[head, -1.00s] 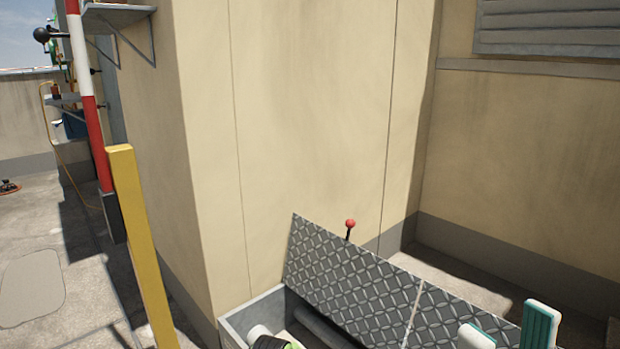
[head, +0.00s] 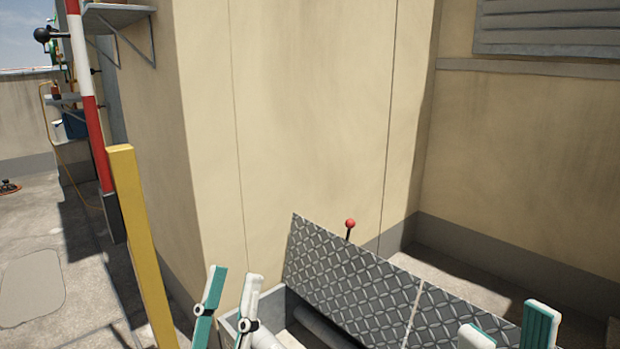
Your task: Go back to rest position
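My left gripper (head: 235,275) stands at the bottom left of the head view, fingers pointing up. Its two white and teal fingers are apart with nothing visible between them, so it is open. It appears in front of the left end of a grey open box (head: 277,299). My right gripper (head: 507,318) is at the bottom right, in front of the raised tread-plate lid. Its two fingertips are wide apart and no object shows between them. The lower parts of both grippers are cut off by the frame's bottom edge.
The tread-plate lid (head: 345,275) stands tilted up, with a red-knobbed lever (head: 350,224) behind it. A grey pipe (head: 318,328) lies in the box. A yellow post (head: 140,240) and a red-white pole (head: 88,105) stand left. A beige wall (head: 300,120) rises behind.

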